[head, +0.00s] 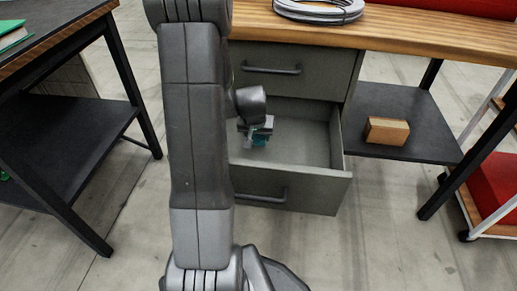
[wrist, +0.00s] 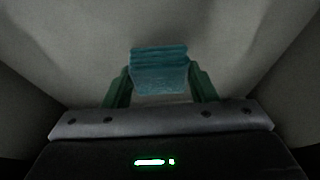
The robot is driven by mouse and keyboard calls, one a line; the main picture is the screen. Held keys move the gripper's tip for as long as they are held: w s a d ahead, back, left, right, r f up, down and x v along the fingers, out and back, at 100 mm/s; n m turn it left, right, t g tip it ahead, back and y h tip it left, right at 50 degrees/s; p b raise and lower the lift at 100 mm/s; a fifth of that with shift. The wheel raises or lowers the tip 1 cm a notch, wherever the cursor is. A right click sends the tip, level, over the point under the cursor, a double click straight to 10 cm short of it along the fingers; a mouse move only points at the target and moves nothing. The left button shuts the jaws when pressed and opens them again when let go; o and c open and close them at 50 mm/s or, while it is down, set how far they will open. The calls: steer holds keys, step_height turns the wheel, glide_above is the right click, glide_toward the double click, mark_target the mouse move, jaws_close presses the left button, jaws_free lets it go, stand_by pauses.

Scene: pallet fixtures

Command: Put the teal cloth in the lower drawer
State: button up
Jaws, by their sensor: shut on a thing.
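The teal cloth (wrist: 158,72) is held between the two fingers of my gripper (wrist: 160,88) in the wrist view. In the head view a small part of the cloth (head: 260,138) shows below my gripper (head: 257,135), inside the open lower drawer (head: 342,178). My gripper is shut on the cloth. The drawer's pale floor and walls surround it in the wrist view. Whether the cloth touches the drawer floor I cannot tell. My arm hides the drawer's left side in the head view.
The upper drawer (head: 275,70) above is shut. A coiled grey cable (head: 320,10) lies on the wooden bench top (head: 420,35). A cardboard-brown box (head: 386,130) sits on the dark shelf (head: 420,110) at right. A dark table (head: 60,130) stands at left.

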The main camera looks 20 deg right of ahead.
mark_target(257, 143)
steer(key=shift+f+b, duration=0.8)
steer(key=shift+f, duration=1.2)
steer(key=shift+f, duration=0.15)
steer(key=o, duration=0.9)
steer(key=shift+o, duration=0.2)
steer(key=shift+r, duration=0.25)
steer(key=p+v, duration=0.4)
steer(key=v, duration=0.7)
steer(key=shift+s+r, duration=0.15)
steer(key=shift+r, duration=0.2)
steer(key=shift+a, duration=0.15)
